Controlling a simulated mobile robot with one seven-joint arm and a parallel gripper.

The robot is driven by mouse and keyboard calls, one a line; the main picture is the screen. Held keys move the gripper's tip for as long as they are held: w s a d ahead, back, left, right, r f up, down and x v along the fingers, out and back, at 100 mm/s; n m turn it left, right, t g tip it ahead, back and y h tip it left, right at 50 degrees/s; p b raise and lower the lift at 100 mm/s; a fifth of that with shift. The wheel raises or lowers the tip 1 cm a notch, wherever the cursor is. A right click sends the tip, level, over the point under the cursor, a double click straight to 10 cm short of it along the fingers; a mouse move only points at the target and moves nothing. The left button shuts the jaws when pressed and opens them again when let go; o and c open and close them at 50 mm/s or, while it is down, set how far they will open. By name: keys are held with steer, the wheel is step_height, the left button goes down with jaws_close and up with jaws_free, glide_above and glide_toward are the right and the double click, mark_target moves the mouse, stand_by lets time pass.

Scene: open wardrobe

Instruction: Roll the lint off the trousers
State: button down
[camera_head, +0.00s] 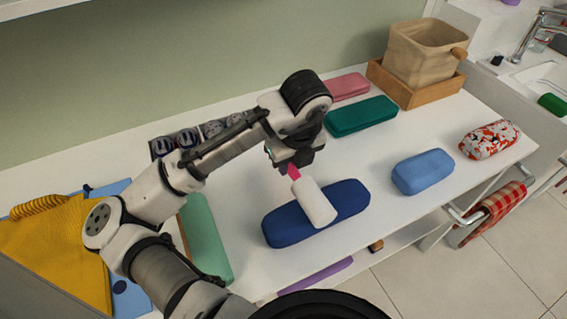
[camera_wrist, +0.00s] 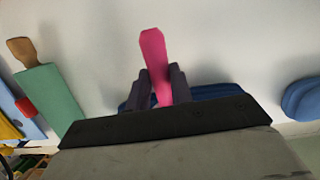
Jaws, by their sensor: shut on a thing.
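My gripper (camera_head: 293,163) is shut on the pink handle (camera_head: 294,172) of a lint roller with a white cylinder head (camera_head: 314,203). The roller is tilted over a dark blue oblong case (camera_head: 345,198); I cannot tell whether it touches it. In the wrist view the pink handle (camera_wrist: 153,55) sticks up between the fingers (camera_wrist: 160,85), and the white head is hidden. No trousers can be clearly made out. A yellow folded cloth with a ribbed edge (camera_head: 50,245) lies at the far left, away from my gripper, beside a blue flat item (camera_head: 128,300).
A mint-green long item (camera_head: 205,240) lies left of the dark blue case. A light blue case (camera_head: 422,172) and red-patterned case (camera_head: 489,139) lie right.

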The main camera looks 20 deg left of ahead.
steer(key=shift+w+d, duration=0.95)
steer(key=shift+w, duration=0.05)
steer(key=shift+w+d+p, duration=0.85)
steer(key=shift+w+d, duration=1.7)
steer(key=shift+w, duration=0.2)
steer(key=shift+r, duration=0.1)
step_height(320, 180, up, 8)
steer(key=p, duration=0.6)
steer(key=shift+p, duration=0.4)
